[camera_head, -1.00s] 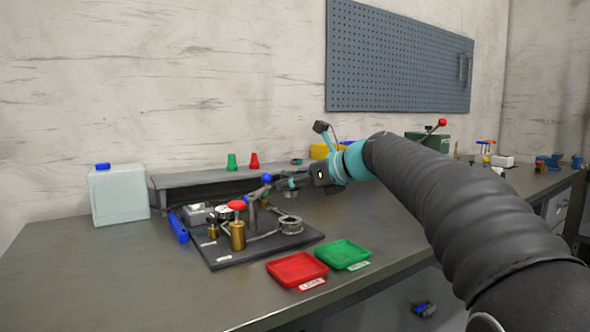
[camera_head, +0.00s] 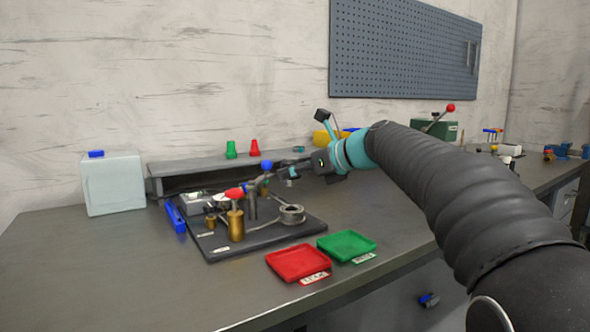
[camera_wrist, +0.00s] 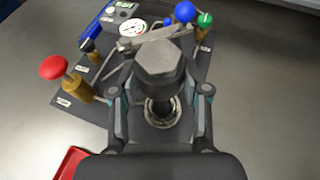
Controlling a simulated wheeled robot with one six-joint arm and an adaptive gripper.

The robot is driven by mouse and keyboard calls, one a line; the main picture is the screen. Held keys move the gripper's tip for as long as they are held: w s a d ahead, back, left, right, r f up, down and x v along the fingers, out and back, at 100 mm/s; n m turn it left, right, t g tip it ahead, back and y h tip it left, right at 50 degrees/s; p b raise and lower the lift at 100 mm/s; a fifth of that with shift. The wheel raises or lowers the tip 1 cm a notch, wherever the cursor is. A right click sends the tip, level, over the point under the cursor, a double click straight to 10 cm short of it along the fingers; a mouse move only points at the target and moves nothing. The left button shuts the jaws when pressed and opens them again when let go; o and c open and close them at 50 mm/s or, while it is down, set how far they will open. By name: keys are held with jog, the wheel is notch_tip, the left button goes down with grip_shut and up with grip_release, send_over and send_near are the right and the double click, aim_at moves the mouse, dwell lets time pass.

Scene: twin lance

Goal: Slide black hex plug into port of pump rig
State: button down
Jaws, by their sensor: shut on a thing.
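The black hex plug (camera_wrist: 160,62) shows large in the wrist view, its dark grey hex head toward the camera. My gripper (camera_wrist: 161,95) is shut on it, a finger on each side. A round metal ring on the pump rig (camera_wrist: 162,112), which looks like the port, shows between the fingers, partly hidden by the plug and the gripper. In the head view the pump rig (camera_head: 225,252) is a dark base plate with valves and a gauge. The ring (camera_head: 292,214) sits near its right side. My gripper (camera_head: 294,168) is above the ring, and the plug is too small there to make out.
A blue-knobbed lever (camera_wrist: 184,12) and a red-knobbed brass valve (camera_wrist: 54,68) rise near the ring. Red (camera_head: 298,263) and green (camera_head: 346,245) trays lie in front of the rig. A pale box (camera_head: 113,185) stands left. The front-left bench is bare.

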jog(key=shift+f+b, duration=1.15)
jog(key=shift+f, duration=0.95)
jog(key=shift+p, duration=1)
jog(key=shift+f+b, duration=0.8)
jog(key=shift+f, duration=0.85)
dwell(0.4)
jog(key=shift+c, duration=2.4)
grip_release()
jog(key=v, duration=1.2)
